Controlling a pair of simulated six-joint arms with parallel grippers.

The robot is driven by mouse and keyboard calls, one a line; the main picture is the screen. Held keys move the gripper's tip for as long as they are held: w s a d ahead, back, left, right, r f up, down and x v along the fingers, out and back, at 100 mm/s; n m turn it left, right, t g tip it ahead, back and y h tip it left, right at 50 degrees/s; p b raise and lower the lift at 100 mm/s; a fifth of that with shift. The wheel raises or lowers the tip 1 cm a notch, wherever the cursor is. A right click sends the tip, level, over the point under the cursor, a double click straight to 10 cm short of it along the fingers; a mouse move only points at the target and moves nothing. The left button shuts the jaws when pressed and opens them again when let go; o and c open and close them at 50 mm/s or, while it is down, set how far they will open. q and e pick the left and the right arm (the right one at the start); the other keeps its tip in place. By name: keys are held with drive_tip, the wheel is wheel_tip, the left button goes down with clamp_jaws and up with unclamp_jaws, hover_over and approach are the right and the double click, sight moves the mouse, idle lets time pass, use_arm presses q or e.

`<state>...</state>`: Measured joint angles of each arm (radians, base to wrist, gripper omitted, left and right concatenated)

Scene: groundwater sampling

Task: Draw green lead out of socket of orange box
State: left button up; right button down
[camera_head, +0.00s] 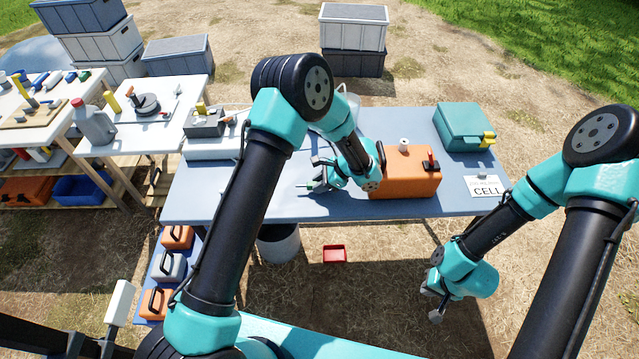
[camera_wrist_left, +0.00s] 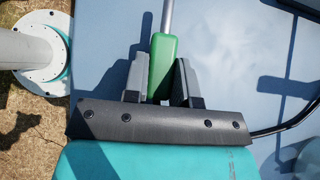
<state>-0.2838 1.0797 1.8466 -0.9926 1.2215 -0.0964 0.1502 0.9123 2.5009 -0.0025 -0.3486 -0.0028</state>
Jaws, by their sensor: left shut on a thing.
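My left gripper (camera_head: 314,184) is on the left side of the box, low over the table. It is shut on the green lead's plug (camera_head: 304,187). In the left wrist view the green plug (camera_wrist_left: 162,62) sits between the jaws (camera_wrist_left: 160,85), and its grey metal pin (camera_wrist_left: 167,14) points away from the gripper, apart from the box. The box's socket is not visible. My right gripper (camera_head: 436,302) hangs in front of the table; its jaw opening is unclear.
A black cable (camera_wrist_left: 284,129) shows at the right in the left wrist view. A teal case (camera_head: 464,128) and a white CELL card (camera_head: 485,187) are on the table's right. A grey device (camera_head: 204,123) stands at the left. The front table strip is clear.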

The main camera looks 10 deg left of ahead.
use_arm(q)
drive_tip(key=shift+s+f, duration=0.1)
drive_tip(key=shift+f, duration=1.25)
idle(0.3)
clamp_jaws()
drive_tip(key=o, duration=0.5)
unclamp_jaws()
drive_tip(key=shift+a, duration=0.1)
drive_tip(key=o, duration=0.4)
drive_tip(key=shift+s+f, duration=0.1)
drive_tip(key=shift+s, duration=0.05)
drive_tip(key=r, duration=0.3)
drive_tip(key=w+r, duration=0.1)
drive_tip(key=r, duration=0.1)
drive_tip(key=s+d, duration=0.1)
drive_tip(key=s, duration=0.4)
drive_tip(key=s+d+r, duration=0.1)
drive_tip(key=s, duration=0.4)
drive_tip(key=s+d, duration=0.2)
drive_tip(key=s, duration=0.3)
drive_tip(key=shift+s+r, duration=0.2)
drive_tip(key=shift+r, duration=0.2)
